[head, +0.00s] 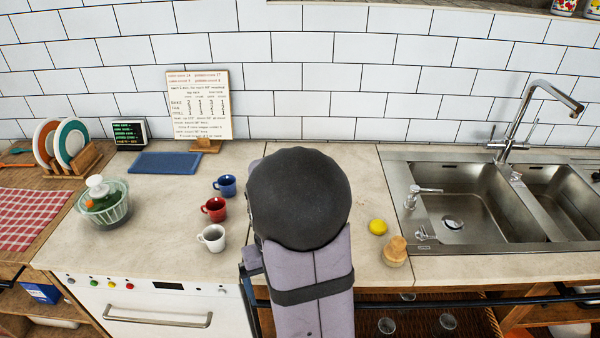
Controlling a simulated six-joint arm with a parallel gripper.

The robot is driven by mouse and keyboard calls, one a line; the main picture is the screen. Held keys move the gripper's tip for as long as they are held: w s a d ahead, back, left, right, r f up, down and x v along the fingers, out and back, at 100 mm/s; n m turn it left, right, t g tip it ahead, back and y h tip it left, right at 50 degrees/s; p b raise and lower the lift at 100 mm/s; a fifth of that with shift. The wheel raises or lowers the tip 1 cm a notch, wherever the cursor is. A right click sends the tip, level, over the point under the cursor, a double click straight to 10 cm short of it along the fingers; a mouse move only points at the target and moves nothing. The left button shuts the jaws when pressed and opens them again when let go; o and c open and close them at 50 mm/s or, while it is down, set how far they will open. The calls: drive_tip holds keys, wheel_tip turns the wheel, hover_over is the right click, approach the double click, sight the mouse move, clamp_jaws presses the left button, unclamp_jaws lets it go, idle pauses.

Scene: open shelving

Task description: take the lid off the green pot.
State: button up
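A greenish, see-through round vessel (118,211) stands on the left part of the counter. A dark green piece with a white knob (97,187) sits at its top, and I cannot tell whether this is a separate lid. No other green pot shows clearly. My arm rises in the middle of the view, with a large dark rounded joint over the counter. My gripper is not visible, and the arm hides the counter behind it.
Blue (226,185), red (214,209) and white (212,237) mugs stand between the vessel and my arm. A plate rack (78,160) and a blue board (165,163) are behind. A yellow ball-like item (378,227), wooden-topped jar (395,252) and sink (470,205) are right.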

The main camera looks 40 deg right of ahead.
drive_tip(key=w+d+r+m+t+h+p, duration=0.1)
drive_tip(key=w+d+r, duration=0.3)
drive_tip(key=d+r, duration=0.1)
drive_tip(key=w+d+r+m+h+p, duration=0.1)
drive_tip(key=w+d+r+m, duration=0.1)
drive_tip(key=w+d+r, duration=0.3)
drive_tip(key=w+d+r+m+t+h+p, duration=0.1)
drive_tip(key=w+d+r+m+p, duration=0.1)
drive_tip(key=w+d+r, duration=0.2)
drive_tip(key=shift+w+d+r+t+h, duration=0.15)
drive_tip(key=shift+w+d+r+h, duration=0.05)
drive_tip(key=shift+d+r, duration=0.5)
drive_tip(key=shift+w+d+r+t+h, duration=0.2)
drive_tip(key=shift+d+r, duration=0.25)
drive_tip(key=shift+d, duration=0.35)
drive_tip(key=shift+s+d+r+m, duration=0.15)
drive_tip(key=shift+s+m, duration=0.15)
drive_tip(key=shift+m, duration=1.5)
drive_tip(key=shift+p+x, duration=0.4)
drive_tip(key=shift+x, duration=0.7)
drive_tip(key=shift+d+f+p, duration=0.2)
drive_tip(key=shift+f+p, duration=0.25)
drive_tip(key=shift+p, duration=0.05)
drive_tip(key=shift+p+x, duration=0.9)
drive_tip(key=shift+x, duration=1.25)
